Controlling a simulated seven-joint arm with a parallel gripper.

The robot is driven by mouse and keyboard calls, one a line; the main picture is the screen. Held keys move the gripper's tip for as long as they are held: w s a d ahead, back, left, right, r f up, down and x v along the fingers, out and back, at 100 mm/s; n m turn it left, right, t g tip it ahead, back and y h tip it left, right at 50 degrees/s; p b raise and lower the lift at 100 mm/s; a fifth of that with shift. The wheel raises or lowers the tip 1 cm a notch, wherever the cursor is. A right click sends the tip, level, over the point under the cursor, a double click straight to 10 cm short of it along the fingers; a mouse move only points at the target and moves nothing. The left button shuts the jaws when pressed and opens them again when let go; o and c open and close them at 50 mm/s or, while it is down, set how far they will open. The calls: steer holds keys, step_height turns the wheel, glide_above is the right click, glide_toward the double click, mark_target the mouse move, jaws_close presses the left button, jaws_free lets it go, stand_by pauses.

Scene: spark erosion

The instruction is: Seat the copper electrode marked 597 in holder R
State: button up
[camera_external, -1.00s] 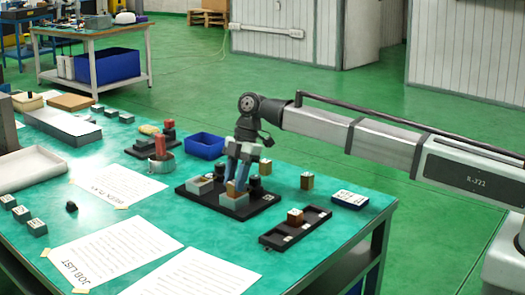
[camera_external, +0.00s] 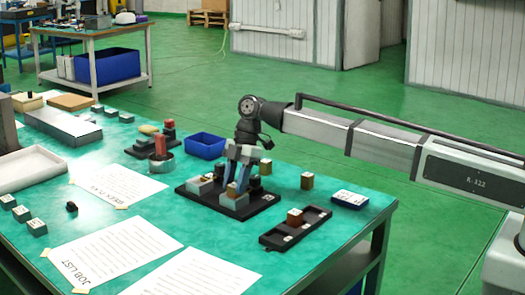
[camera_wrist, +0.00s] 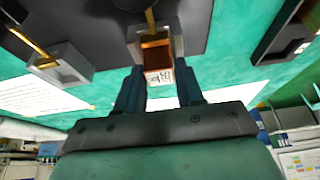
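A copper electrode (camera_wrist: 156,52) with a white label stands in a grey holder block on the dark base plate (camera_external: 222,205). I cannot read its label or the holder's letter with certainty. My gripper (camera_wrist: 160,80) is low over this holder, with one finger on each side of the electrode. Narrow gaps seem to show beside its label, so the fingers look open around it. My gripper (camera_external: 237,188) also shows in the external view, where its fingers largely hide the electrode. Another grey holder (camera_wrist: 62,66) with a brass rod stands to the left in the wrist view and looks empty.
A dark tray (camera_external: 272,238) with a copper-coloured block (camera_external: 295,216) lies right of the plate. Another such block (camera_external: 307,181) stands behind it, near a white-and-blue box (camera_external: 350,199). A blue bin (camera_external: 205,146) is behind the plate. Paper sheets lie at front left.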

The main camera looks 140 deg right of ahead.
steer(key=o, duration=0.4)
steer(key=v, duration=1.4)
steer(key=shift+f, duration=0.1)
